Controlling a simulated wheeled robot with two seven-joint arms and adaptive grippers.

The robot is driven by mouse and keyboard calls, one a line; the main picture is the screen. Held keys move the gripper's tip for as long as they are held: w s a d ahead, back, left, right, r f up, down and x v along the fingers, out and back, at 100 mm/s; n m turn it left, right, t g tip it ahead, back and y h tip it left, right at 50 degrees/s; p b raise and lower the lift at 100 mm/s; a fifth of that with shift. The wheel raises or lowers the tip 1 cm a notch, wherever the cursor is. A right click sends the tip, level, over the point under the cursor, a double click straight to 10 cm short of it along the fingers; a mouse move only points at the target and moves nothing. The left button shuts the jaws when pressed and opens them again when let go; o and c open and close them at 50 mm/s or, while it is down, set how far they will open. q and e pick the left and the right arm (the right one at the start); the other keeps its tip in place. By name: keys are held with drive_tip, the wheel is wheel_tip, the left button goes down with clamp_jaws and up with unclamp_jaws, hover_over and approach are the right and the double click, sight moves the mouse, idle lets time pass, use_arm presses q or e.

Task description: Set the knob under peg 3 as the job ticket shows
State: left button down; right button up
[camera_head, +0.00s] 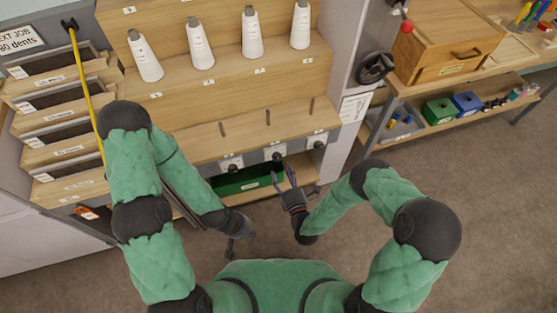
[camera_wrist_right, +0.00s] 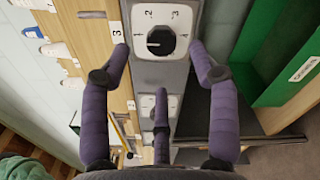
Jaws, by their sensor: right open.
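My right gripper (camera_head: 282,180) is open and apart from the knob. In the head view it is just below the middle visible knob (camera_head: 275,154). My left gripper (camera_head: 238,243) hangs low in front of the rack; its jaws are unclear. A sign (camera_head: 18,40) reads "NEXT JOB 80 dents", partly cut off.
Other knobs (camera_head: 231,163) (camera_head: 317,141) flank the middle one. A green bin (camera_head: 248,180) stands on the low shelf beneath, close to my right gripper. White cones (camera_head: 201,44) stand on the upper shelf. A posted paper (camera_head: 354,107) is too small to read. Floor to the right is free.

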sight(279, 159)
drive_tip(key=b+x, duration=0.1)
drive_tip(key=x, duration=0.5)
drive_tip(key=shift+w+a+b, duration=0.15)
drive_tip(key=shift+w+b, duration=0.15)
drive_tip(key=shift+w, duration=0.05)
drive_tip(key=c, duration=1.1)
